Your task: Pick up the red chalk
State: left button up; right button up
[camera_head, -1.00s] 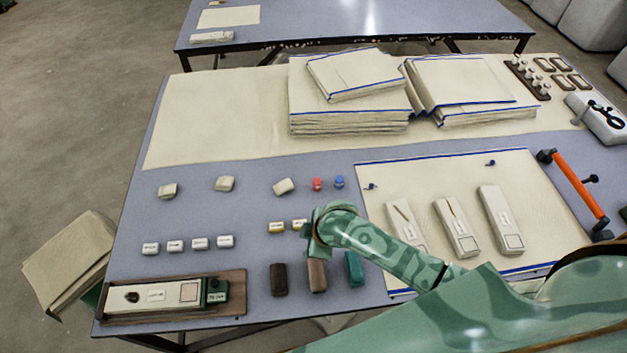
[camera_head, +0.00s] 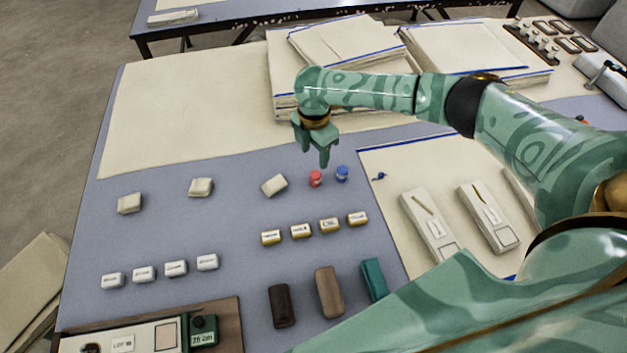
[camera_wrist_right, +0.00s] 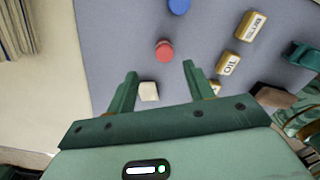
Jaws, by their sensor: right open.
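The red chalk (camera_head: 315,179) is a small red piece on the blue-grey tabletop, just left of a blue piece (camera_head: 342,173). My right gripper (camera_head: 316,160) is above and just behind the red chalk, fingers pointing down. In the right wrist view the red chalk (camera_wrist_right: 164,50) lies ahead of the two spread fingertips, roughly centred between them, with nothing held. The right gripper (camera_wrist_right: 158,68) is open and apart from the chalk. My left gripper is not in view.
A white block (camera_head: 274,185) lies close left of the chalk. Several labelled yellow-white blocks (camera_head: 301,231) stand in a row in front. Folded cloth stacks (camera_head: 450,45) are behind my right arm. A cream cloth (camera_head: 190,110) covers the table's back left.

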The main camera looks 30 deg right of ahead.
aim_at(315, 174)
notch_tip(315, 174, down, 4)
jog(key=shift+b, duration=0.55)
jog(key=f, duration=0.1)
jog(key=f+b, duration=0.1)
jog(key=f, duration=0.1)
jog(key=f+b, duration=0.1)
jog(key=f, duration=0.1)
jog(key=shift+s, duration=0.35)
jog(key=shift+r, duration=0.15)
jog(key=shift+c, duration=0.9)
grip_shut()
